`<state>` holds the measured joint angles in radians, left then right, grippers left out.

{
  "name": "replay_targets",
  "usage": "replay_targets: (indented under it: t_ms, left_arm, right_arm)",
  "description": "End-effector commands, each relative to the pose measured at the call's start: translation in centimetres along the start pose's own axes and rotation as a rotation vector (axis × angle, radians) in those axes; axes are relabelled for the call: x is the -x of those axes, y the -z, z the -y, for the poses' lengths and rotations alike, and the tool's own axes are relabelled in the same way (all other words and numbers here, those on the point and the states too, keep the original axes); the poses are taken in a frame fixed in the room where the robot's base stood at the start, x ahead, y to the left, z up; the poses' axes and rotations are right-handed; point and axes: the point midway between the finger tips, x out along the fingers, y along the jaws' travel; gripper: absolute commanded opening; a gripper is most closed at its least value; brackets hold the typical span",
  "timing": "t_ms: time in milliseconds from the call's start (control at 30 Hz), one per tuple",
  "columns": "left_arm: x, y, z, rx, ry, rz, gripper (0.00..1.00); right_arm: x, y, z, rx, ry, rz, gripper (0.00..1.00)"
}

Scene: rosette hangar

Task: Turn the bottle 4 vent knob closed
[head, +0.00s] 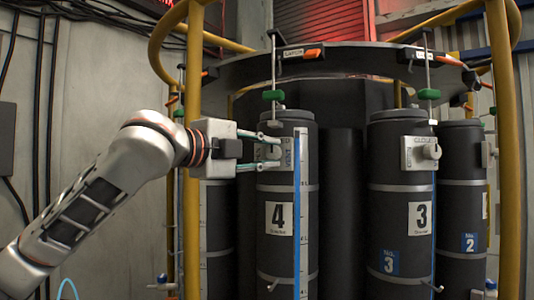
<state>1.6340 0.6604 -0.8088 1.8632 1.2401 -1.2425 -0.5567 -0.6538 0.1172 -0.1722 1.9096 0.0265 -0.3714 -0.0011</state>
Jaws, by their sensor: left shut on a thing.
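Bottle 4 (275,255) is a dark cylinder with a white "4" label, standing upright in the rosette. Its vent box, a pale plate (290,160) near the top, carries the vent knob (271,153). My left arm comes in from the left, and my left gripper (273,151) has its thin greenish fingers around the knob, shut on it. The fingers partly cover the knob and the plate, so its marking and turn position cannot be read. My right gripper is not in view.
Bottle 3 (402,235) stands to the right with a similar vent box and knob (431,151). Bottle 2 (462,220) is farther right. A yellow post (192,235) stands close behind my left wrist. A blue strip (297,220) runs down bottle 4.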

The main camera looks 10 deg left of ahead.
Motion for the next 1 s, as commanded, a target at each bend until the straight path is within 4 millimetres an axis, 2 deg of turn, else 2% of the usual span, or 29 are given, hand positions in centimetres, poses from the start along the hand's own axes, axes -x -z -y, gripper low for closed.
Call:
replay_targets:
  t_ms: [200, 233, 300, 600, 733, 867, 1000]
  left_arm:
    - [0.0, 0.0, 0.0, -0.002, 0.000, 0.001, 0.01]
    - [0.0, 0.0, 0.0, -0.002, 0.000, 0.001, 0.25]
    - [0.0, 0.0, 0.0, -0.002, 0.000, 0.001, 0.40]
    - [0.0, 0.0, 0.0, -0.001, 0.000, 0.000, 0.40]
    - [0.6, 0.0, 0.0, -0.002, 0.001, 0.000, 0.40]
    - [2.4, -0.1, 0.1, -0.004, 0.003, 0.002, 0.40]
    - [5.3, -0.1, 0.1, -0.004, 0.003, 0.004, 0.40]
  right_arm:
    - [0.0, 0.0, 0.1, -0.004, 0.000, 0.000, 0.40]
    - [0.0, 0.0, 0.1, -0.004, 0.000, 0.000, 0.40]
    - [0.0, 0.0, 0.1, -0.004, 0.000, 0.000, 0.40]
    - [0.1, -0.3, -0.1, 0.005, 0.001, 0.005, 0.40]
    - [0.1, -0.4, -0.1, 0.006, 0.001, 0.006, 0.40]
    - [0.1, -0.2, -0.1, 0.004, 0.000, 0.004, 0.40]
    - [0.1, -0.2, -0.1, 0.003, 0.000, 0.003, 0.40]
